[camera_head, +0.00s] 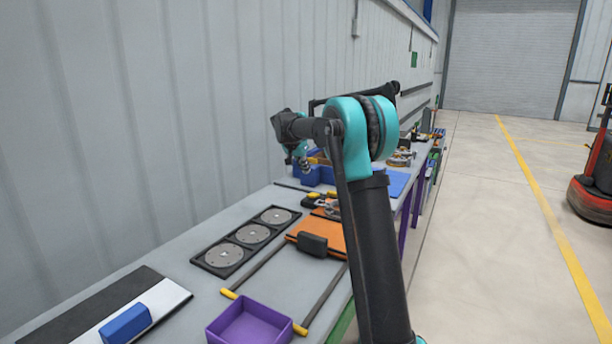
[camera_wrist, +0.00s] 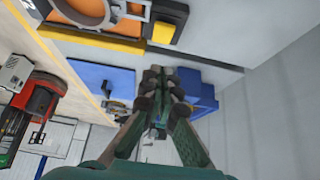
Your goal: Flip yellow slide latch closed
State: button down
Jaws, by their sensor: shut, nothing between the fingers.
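In the wrist view, a small yellow block (camera_wrist: 163,32) sits at the edge of a black and orange fixture (camera_wrist: 105,22) near the top of the picture; it looks like the latch, but whether it is open or closed cannot be told. In the head view, small yellow parts (camera_head: 313,196) show on the bench behind the orange plate, partly hidden by my arm. My gripper (camera_wrist: 164,82) is shut and empty, its fingers together below the yellow block in the wrist picture and apart from it. In the head view, my gripper (camera_head: 305,166) hangs over the bench near a blue box.
A blue box (camera_wrist: 203,90) stands close beside my fingers, and a blue mat (camera_wrist: 105,85) lies on the other side. On the bench are an orange plate (camera_head: 328,234), a black tray with round discs (camera_head: 228,255) and a purple bin (camera_head: 250,324). The wall borders the bench.

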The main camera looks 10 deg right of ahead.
send_over(311, 195)
jog(key=f, duration=0.7)
jog(key=shift+s+a, duration=0.1)
jog(key=shift+s, duration=0.15)
jog(key=f, duration=0.3)
jog(key=shift+s+a, duration=0.2)
jog(key=shift+s, duration=0.1)
jog(key=shift+f, duration=0.35)
jog(key=shift+s, duration=0.1)
jog(key=shift+s+a+f+t+h, duration=0.15)
jog(key=shift+f+t+h, duration=0.1)
jog(key=shift+f, duration=0.1)
jog(key=shift+s+a+f+t+h, duration=0.1)
jog(key=shift+a+f+t+h, duration=0.05)
jog(key=shift+f+t, duration=0.15)
jog(key=shift+w+d+r, duration=0.1)
jog(key=shift+d, duration=0.05)
jog(key=shift+r, duration=0.1)
